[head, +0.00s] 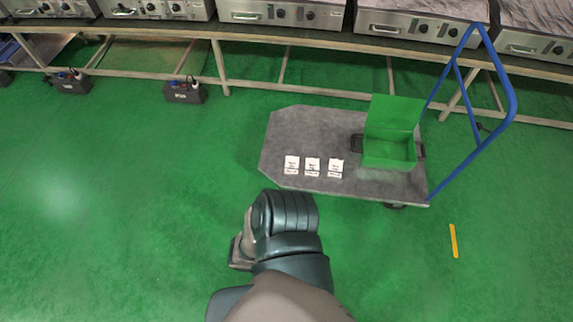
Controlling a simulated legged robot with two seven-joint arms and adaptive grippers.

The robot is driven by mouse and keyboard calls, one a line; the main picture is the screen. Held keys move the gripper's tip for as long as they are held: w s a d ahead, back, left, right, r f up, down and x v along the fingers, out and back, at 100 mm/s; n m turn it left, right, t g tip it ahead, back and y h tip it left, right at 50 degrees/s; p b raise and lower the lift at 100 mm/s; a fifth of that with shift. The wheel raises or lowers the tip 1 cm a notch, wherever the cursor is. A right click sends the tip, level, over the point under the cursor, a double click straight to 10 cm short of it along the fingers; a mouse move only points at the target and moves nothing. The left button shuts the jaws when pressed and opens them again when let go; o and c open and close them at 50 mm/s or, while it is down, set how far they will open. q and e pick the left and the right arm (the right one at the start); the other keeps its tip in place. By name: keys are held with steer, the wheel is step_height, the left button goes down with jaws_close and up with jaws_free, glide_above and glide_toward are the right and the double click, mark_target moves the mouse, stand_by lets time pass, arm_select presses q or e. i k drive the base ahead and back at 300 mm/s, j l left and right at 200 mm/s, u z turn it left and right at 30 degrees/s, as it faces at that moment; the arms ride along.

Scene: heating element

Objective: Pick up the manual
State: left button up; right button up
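Three small white booklet-like items lie in a row near the front edge of the grey cart: a left one (291,165), a middle one (312,167) and a right one (335,168). They look like manuals, with dark print too small to read. They lie apart from one another, and nothing touches them. Neither of my grippers can be made out in the head view. A dark jointed part of my own body rises from the bottom middle and ends just short of the cart's front edge.
The cart (300,128) has a blue handle (486,141) on its right. An open green box (389,150) stands on its right half, lid raised. Behind is a long bench (330,44) with several metal appliances. Black boxes (184,92) sit below. Green floor is clear at left.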

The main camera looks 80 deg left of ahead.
mark_target(312, 167)
steer(key=u, duration=2.4)
